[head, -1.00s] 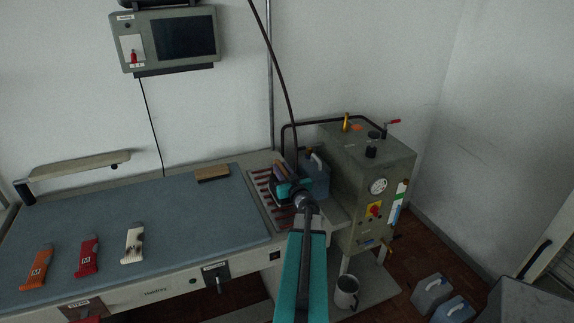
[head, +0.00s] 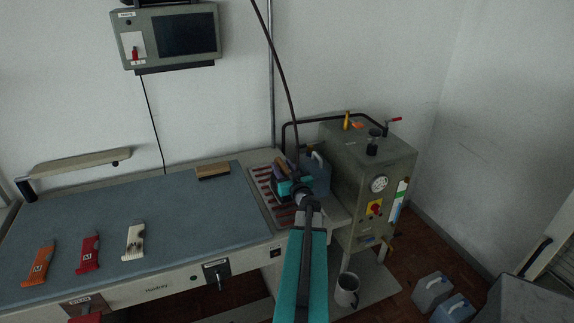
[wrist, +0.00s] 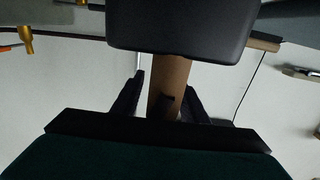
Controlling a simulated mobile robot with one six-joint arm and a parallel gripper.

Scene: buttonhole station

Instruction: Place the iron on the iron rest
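The iron (head: 282,166) has a brown handle and a dark body, and sits at the right part of the iron rest, partly hidden by my gripper. The iron rest (head: 265,187) is a plate with reddish-brown strips at the table's right end. I cannot tell whether the iron's sole lies fully flat on it. In the wrist view the handle (wrist: 169,85) stands between the fingers of my gripper (wrist: 162,97), below a dark block. The fingers look apart, with a thin light gap left of the handle. My gripper in the head view (head: 296,187) is at the iron.
A blue-grey container (head: 316,177) stands close behind and right of the iron, against the grey boiler (head: 372,170). A dark hose (head: 283,80) hangs down to the iron. A wooden block (head: 212,171) and several coloured packets lie on the blue-grey board (head: 165,210).

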